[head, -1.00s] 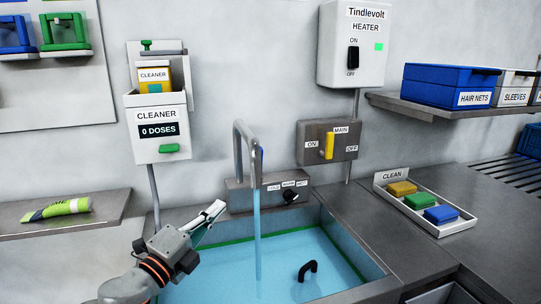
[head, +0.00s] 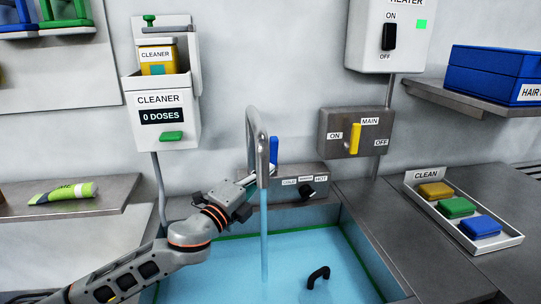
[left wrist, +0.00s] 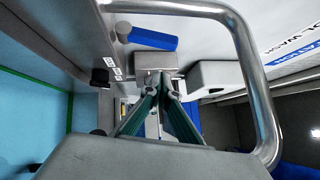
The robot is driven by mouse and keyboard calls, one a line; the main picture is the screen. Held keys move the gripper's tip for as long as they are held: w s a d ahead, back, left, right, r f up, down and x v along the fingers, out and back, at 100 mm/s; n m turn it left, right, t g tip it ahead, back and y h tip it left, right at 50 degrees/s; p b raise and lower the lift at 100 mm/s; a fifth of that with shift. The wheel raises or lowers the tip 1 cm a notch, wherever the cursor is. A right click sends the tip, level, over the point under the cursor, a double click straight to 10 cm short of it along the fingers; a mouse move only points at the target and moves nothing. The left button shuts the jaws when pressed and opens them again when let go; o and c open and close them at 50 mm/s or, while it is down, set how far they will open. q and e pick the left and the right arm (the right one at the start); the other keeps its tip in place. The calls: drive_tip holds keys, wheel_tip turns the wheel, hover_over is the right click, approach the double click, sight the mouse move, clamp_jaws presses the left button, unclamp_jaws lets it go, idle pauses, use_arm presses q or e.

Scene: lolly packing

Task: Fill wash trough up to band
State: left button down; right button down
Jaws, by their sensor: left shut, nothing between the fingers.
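The wash trough (head: 352,240) holds blue water (head: 225,262). A green band (head: 345,237) runs round its inner wall, and the water surface lies close to it; I cannot tell the exact gap. A stream falls from the bent grey tap (head: 252,130). The tap's blue lever (head: 274,150) stands upright behind the spout, and in the left wrist view the lever (left wrist: 153,40) is just beyond the fingers. My left gripper (head: 250,179) is shut and empty beside the spout; its fingers (left wrist: 165,82) meet in the wrist view. My right gripper is out of view.
A black hook-shaped handle (head: 318,276) pokes out of the water. The MAIN box has a yellow lever (head: 354,138). A CLEAN tray (head: 425,198) with coloured blocks stands on the right counter.

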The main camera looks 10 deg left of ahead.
sight(271, 146)
use_arm(q)
drive_tip(key=w+r, duration=0.1)
drive_tip(key=w, duration=0.5)
drive_tip(key=shift+w+r, duration=0.25)
drive_tip(key=shift+w, duration=0.1)
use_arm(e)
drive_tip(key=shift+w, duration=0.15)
use_arm(q)
drive_tip(key=shift+a, duration=0.1)
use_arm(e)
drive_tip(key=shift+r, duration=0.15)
